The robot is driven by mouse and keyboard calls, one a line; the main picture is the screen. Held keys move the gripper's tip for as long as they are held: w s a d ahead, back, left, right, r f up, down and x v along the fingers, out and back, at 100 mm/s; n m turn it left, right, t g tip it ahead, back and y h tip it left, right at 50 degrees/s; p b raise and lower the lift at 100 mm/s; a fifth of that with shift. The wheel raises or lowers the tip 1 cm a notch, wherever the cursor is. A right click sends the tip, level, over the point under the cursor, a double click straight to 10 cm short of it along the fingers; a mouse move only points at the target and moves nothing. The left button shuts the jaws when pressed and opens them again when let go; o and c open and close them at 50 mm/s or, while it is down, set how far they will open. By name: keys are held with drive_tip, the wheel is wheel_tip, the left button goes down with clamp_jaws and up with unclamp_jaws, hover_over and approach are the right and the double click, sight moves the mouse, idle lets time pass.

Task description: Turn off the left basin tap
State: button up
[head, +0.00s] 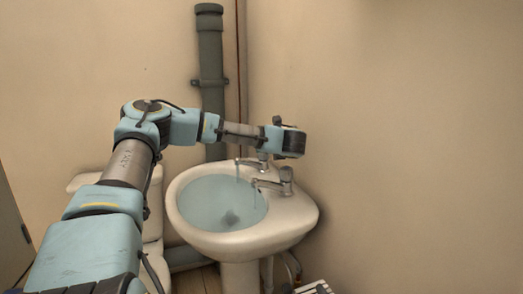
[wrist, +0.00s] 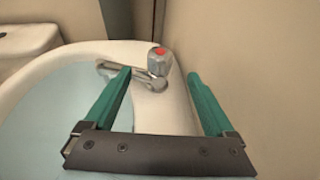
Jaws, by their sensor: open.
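The basin (head: 305,215) has two chrome taps. The farther, left tap (head: 250,162) sits just below my gripper in the head view, and a thin stream falls from its spout. The nearer tap (head: 286,182) also has a thin stream. In the wrist view, one tap with a red-marked knob (wrist: 158,60) shows, its spout (wrist: 118,71) pointing left over the water. My gripper (wrist: 160,74) is open and empty, its green fingers apart on either side of that knob in the picture; contact does not show. The fingers are hidden in the head view.
A grey waste pipe (head: 211,60) runs up the corner behind the basin. A toilet (head: 90,180) stands left of the basin, partly behind my arm. The wall (head: 420,140) is close on the right. A white slatted item (head: 314,287) lies at the bottom.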

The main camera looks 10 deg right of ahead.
drive_tip(key=p+x, duration=0.2)
drive_tip(key=x, duration=0.8)
drive_tip(key=shift+w+f, duration=0.15)
drive_tip(key=shift+w, duration=0.1)
drive_tip(key=shift+c, duration=0.2)
drive_tip(key=c, duration=1.3)
